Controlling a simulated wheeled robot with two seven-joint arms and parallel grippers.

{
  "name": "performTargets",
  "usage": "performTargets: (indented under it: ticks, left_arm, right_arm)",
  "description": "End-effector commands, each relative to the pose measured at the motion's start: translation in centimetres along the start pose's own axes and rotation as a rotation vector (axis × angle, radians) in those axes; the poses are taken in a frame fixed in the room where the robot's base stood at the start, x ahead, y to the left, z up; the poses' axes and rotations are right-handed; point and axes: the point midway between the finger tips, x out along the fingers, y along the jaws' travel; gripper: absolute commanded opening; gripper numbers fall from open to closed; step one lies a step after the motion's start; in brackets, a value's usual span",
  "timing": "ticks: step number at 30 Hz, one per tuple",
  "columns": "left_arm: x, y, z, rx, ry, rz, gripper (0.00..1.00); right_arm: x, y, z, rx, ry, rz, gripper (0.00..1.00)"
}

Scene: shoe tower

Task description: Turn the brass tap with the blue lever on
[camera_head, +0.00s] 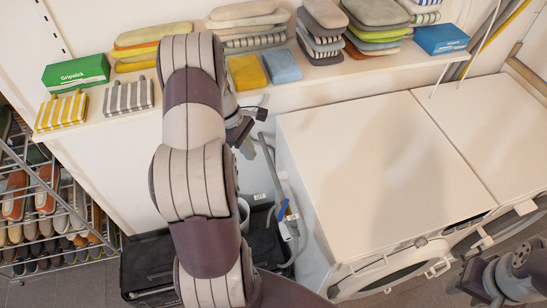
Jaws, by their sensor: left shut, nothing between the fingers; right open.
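The blue lever (283,210) shows as a small blue strip beside the white washing machine's left side. The brass body of the tap is too small to make out. My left gripper (247,130) is a dark shape, partly hidden behind my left arm. It is shut and empty, above and to the left of the blue lever, and apart from it in the picture. My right gripper (478,281) is at the lower right edge, open and partly cut off, far from the lever.
Two white machines (370,165) fill the right. A shoe rack (75,210) stands at left. Grey hoses (272,165) run by the lever. A black case (147,262) lies below.

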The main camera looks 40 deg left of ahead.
Motion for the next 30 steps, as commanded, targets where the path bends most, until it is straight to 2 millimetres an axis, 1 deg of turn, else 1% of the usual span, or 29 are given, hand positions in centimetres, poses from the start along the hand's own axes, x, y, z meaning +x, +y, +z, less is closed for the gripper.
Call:
performTargets:
  ticks: [1, 2, 3, 5, 6, 9, 12, 17, 19, 22, 25, 30]
  left_arm:
    - [4.3, 0.0, -2.2, -0.041, -0.014, 0.005, 0.0]
    - [6.0, -0.1, -3.0, -0.055, -0.019, 0.007, 0.0]
    - [8.5, -0.1, -3.9, -0.062, -0.021, 0.008, 0.0]
    - [12.5, 0.0, -5.0, -0.06, -0.02, 0.008, 0.0]
    - [15.0, 0.0, -5.6, -0.059, -0.019, 0.008, 0.0]
    - [19.8, 0.0, -6.6, -0.056, -0.017, 0.008, 0.0]
    - [22.9, 0.0, -6.9, -0.054, -0.016, 0.009, 0.0]
    - [25.9, 0.1, -6.7, -0.054, -0.015, 0.009, 0.0]
    - [25.9, 0.2, -5.4, -0.05, -0.014, 0.011, 0.0]
    - [26.4, 0.3, -4.1, -0.05, -0.013, 0.011, 0.0]
    - [26.8, 0.3, -3.4, -0.051, -0.013, 0.012, 0.0]
    - [27.0, 0.3, -3.0, -0.051, -0.013, 0.012, 0.0]
  right_arm:
    - [4.2, 0.0, 0.6, 0.0, -0.002, 0.0, 0.43]
    - [5.9, 0.0, 0.8, 0.0, -0.002, 0.0, 0.43]
    - [8.1, 0.0, 1.1, 0.0, -0.002, 0.0, 0.43]
    - [11.5, 0.0, 1.5, 0.0, -0.003, 0.0, 0.43]
    - [13.3, 0.0, 1.7, 0.0, -0.003, 0.0, 0.43]
    - [16.2, 0.1, 2.0, 0.0, -0.003, 0.0, 0.43]
    - [17.1, 0.1, 2.1, 0.0, -0.002, 0.0, 0.43]
    - [16.8, 0.1, 2.1, 0.0, -0.001, 0.0, 0.43]
    - [16.2, 0.0, 2.0, 0.0, -0.001, 0.0, 0.43]
    - [16.0, 0.0, 2.0, 0.0, -0.001, 0.0, 0.43]
    - [15.9, 0.1, 1.9, 0.0, -0.001, 0.0, 0.43]
    - [15.9, 0.1, 2.0, 0.0, -0.001, 0.0, 0.43]
